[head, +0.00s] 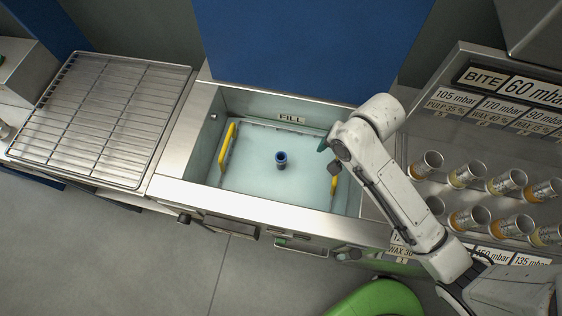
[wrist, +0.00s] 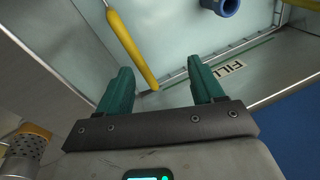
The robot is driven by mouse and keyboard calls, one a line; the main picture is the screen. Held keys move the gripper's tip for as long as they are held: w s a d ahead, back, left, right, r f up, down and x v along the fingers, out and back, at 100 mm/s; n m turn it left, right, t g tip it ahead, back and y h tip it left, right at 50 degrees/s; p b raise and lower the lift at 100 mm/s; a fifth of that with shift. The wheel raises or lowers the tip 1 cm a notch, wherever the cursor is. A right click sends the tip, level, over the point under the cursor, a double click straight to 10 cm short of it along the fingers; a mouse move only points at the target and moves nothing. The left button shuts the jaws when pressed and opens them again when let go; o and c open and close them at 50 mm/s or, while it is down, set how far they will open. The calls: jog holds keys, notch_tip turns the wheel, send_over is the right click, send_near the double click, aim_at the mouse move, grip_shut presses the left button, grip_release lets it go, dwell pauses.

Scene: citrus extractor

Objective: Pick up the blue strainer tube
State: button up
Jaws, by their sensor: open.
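The blue strainer tube (head: 281,160) stands upright near the middle of the pale floor of a sunken metal basin (head: 175,164). Its rim and upper part also show at the top edge of the wrist view (wrist: 221,6). My gripper (wrist: 163,80) has two green fingers spread apart with nothing between them. In the head view one green fingertip (head: 322,145) shows at the right end of the basin, to the right of the tube and apart from it.
Yellow handles stand at the basin's left (head: 227,147) and right (head: 334,184) ends; one yellow bar (wrist: 132,48) is close to my fingers. A "FILL" label (head: 291,118) marks the back wall. A wire rack (head: 105,118) lies left; several metal cups (head: 467,174) stand right.

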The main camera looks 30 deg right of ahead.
jog(key=w+a+f+m+y, duration=0.1)
jog(key=w+a+m, duration=0.1)
jog(key=w+m, duration=0.3)
jog(key=m+y+b, duration=0.2)
jog(key=m, duration=0.5)
send_near(283, 156)
notch_tip(283, 156, down, 2)
jog(key=x, duration=0.5)
jog(key=shift+w+a+f, duration=0.1)
jog(key=shift+w+a, duration=0.15)
jog(key=shift+w, duration=0.15)
jog(key=shift+s+a+x, duration=0.1)
jog(key=shift+x, duration=1.3)
jog(key=shift+s+a+x, duration=0.1)
jog(key=shift+x, duration=1.3)
jog(key=shift+c, duration=0.5)
jog(key=c, duration=1)
